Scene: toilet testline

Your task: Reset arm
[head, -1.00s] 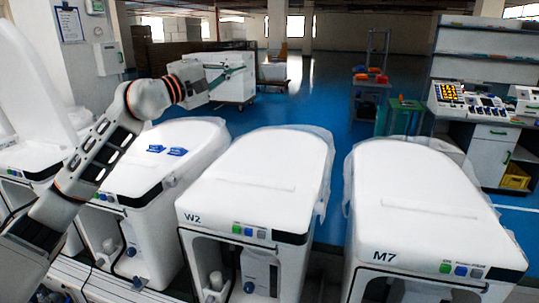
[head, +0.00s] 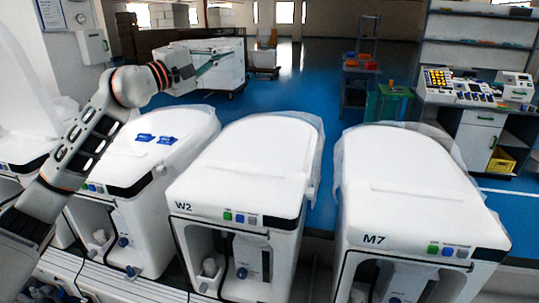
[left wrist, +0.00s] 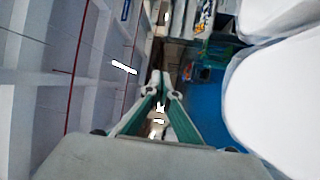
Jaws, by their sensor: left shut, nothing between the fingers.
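My left arm comes in from the left in the head view and reaches up over the row of white toilet units. Its gripper (head: 208,66) is raised above and behind the unit with two blue pieces on its lid, in front of a white cabinet in the background. In the left wrist view the two green fingers (left wrist: 161,82) meet at their tips, with nothing between them. The gripper touches nothing that I can see. My right arm and gripper are not in view.
White toilet units stand in a row: one with blue pieces (head: 175,155), one marked W2 (head: 250,165), one marked M7 (head: 410,185). A control console (head: 465,88) on a cabinet stands at the right. A green stand (head: 392,104) is near it. Blue floor (head: 310,85) behind is open.

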